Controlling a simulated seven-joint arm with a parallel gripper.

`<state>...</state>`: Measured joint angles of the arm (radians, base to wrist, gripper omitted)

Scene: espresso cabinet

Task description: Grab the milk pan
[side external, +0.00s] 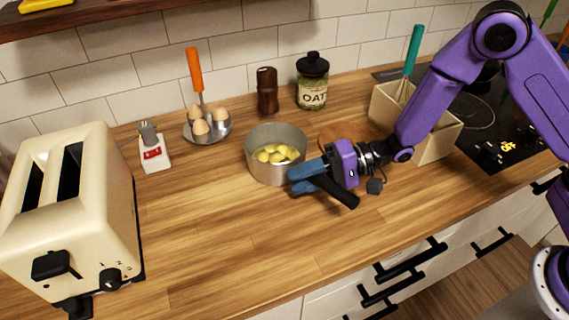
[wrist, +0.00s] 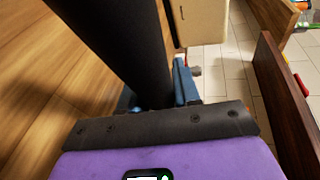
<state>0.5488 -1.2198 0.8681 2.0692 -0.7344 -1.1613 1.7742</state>
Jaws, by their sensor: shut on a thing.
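The milk pan (side external: 262,172) is a grey metal pot holding several yellow, potato-like pieces, in the middle of the counter in the side view. Its black handle (side external: 335,189) points toward the lower right and fills the upper left of the wrist view (wrist: 120,40). My gripper (side external: 305,178) has blue fingers and is shut on the handle close to the pot. In the wrist view, the fingers (wrist: 160,92) show on both sides of the handle, and the pot is hidden. The pan looks upright, at or very near the counter; I cannot tell whether it touches.
A cream toaster (side external: 75,205) stands at the left. An egg holder (side external: 208,132), a brown mill (side external: 267,92) and an oat jar (side external: 312,85) stand behind the pan. A utensil box (side external: 428,138) and a hob (side external: 505,120) are at the right. The front counter is clear.

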